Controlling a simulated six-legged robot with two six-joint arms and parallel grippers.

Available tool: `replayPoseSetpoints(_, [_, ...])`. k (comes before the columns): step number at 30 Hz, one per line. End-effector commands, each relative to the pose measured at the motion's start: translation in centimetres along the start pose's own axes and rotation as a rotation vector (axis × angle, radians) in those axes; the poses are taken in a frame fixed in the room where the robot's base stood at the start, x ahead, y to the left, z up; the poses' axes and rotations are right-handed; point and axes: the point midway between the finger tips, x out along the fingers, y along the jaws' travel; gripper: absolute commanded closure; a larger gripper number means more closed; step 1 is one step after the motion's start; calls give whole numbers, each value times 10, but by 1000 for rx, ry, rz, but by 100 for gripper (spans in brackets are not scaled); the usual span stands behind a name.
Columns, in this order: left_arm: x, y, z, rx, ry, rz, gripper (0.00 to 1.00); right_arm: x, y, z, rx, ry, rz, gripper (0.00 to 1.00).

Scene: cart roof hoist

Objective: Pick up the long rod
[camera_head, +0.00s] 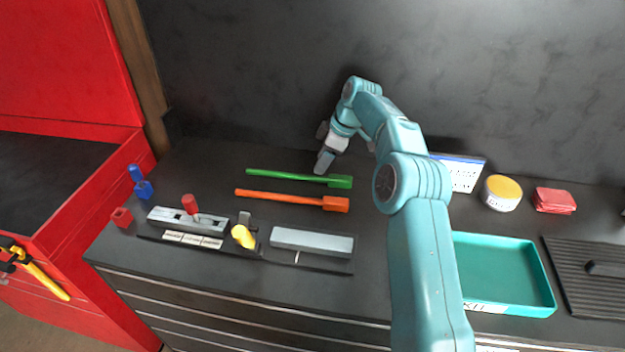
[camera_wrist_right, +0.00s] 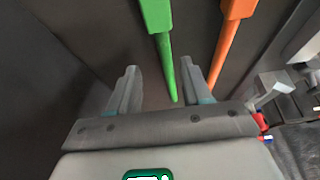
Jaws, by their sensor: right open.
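Two rods with block heads at their right ends lie side by side on the dark worktop, a green rod (camera_head: 290,175) behind and an orange rod (camera_head: 285,197) in front. I cannot tell for sure which is the longer. My right gripper (camera_head: 324,160) is open and empty, above the green rod near its head. In the right wrist view the green rod (camera_wrist_right: 167,65) runs between the open fingers (camera_wrist_right: 160,68), not visibly gripped, and the orange rod (camera_wrist_right: 225,45) lies to the right, outside them. My left gripper is not in view.
In front of the rods are a grey slotted fixture (camera_head: 160,215) with a red knob, a yellow knob (camera_head: 243,236) and a grey bar (camera_head: 312,242). At right are a teal tray (camera_head: 505,270), a yellow-lidded tin (camera_head: 502,190) and red pads (camera_head: 554,200). A dark wall stands behind.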

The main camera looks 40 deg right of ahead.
Motion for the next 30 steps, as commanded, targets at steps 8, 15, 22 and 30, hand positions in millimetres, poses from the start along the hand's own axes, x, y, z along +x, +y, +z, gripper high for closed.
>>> replayPoseSetpoints(8, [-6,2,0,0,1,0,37,39,-6,-1,0,-1,-6,51])
replayPoseSetpoints(15, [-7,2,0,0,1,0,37,53,-5,0,0,0,-2,51])
replayPoseSetpoints(22, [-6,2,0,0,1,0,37,53,-5,0,0,0,-3,87])
replayPoseSetpoints(30, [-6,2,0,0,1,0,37,53,-5,0,0,-1,-3,100])
